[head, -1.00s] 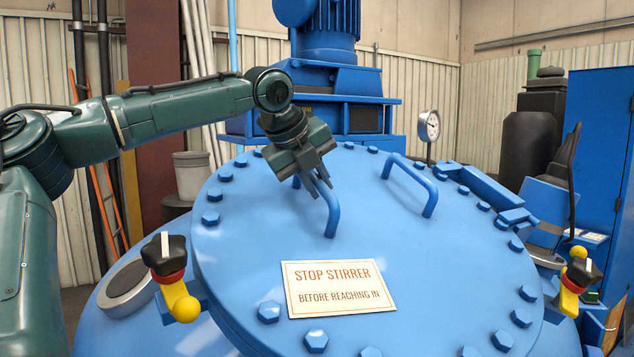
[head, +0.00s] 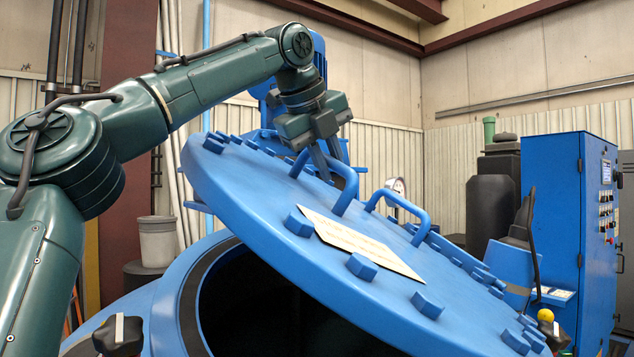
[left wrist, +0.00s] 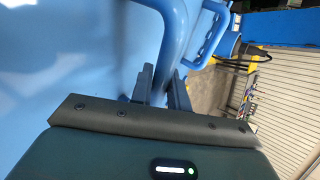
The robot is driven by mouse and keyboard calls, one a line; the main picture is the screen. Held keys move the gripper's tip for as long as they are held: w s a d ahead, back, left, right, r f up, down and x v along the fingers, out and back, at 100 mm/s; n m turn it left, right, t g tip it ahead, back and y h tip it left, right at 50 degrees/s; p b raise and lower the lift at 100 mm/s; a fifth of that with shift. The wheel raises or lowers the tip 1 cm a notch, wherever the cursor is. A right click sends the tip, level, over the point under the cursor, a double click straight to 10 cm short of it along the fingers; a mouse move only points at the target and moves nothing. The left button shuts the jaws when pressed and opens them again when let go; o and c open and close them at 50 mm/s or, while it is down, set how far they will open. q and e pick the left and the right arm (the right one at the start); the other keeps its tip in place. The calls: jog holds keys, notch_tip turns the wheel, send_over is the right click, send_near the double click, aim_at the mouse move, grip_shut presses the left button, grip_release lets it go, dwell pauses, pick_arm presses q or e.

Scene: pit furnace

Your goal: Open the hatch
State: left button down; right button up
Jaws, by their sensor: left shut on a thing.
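The blue round hatch (head: 255,195) is tilted up in the head view, its near edge lifted and a dark opening (head: 255,310) showing beneath it. My left gripper (head: 323,165) is shut on the left bar handle (head: 349,185) on top of the hatch. In the left wrist view the fingers (left wrist: 160,88) are at the handle (left wrist: 178,35), with the blue hatch surface (left wrist: 80,60) filling the left side. A second bar handle (head: 418,213) stands free to the right. My right gripper is not in view.
A black clamp knob (head: 118,335) shows at the lower left, and a yellow-tipped one (head: 547,316) at the lower right. A gauge (head: 397,186) and blue motor (head: 320,65) stand behind the hatch. A blue cabinet (head: 560,220) is at the right.

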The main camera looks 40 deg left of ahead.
pick_arm(q)
jog(key=c, duration=1.4)
grip_release()
